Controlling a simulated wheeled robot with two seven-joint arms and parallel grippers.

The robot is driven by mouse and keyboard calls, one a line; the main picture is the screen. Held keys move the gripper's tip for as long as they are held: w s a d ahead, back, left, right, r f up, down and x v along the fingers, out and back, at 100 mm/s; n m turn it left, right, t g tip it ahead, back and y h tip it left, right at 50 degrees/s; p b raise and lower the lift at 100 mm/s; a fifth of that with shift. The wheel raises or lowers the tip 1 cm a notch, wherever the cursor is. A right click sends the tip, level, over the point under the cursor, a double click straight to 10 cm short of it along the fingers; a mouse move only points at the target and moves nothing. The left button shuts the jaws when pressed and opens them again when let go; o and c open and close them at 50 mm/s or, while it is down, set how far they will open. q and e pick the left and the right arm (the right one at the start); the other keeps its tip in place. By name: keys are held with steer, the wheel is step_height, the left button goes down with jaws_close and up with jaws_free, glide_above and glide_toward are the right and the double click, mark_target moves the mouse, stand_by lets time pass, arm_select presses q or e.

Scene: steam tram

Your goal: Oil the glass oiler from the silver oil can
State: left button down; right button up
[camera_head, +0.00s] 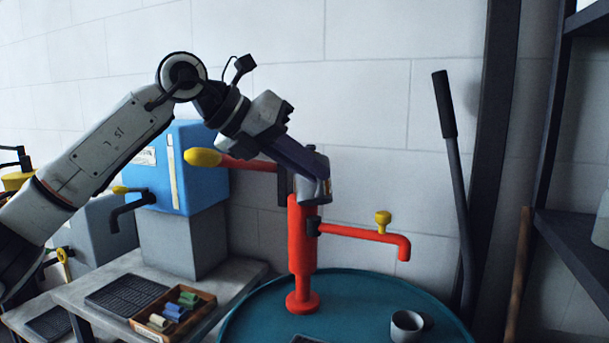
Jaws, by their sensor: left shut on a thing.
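My left gripper (318,178) comes in from the upper left and points down to the right, in front of the top of a red hand pump. It is shut on a small grey metal thing (311,191) at its fingertips. The jaws hide most of this thing, so I cannot tell whether it is the silver oil can. I cannot make out the glass oiler anywhere in the view. My right gripper is not in view.
The red pump (301,250) stands on a teal drum top (255,300), its spout reaching right and its yellow-gripped lever left. A grey cup (406,327) stands there. A blue tank (195,165), a wooden box (203,311) of small rolls and a tall dark lever (456,170) stand nearby.

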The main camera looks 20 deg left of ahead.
arm_select(q)
steer(key=shift+f, duration=0.1)
steer(key=shift+s+f+b, duration=0.1)
steer(key=shift+f+b, duration=0.25)
steer(key=shift+b, duration=0.45)
steer(key=shift+r, duration=0.1)
stand_by(0.4)
steer(key=shift+r+p, duration=0.4)
steer(key=shift+p, duration=0.6)
steer(key=shift+r+g+p, duration=0.3)
steer(key=shift+r+p, duration=0.15)
steer(key=shift+p, duration=0.6)
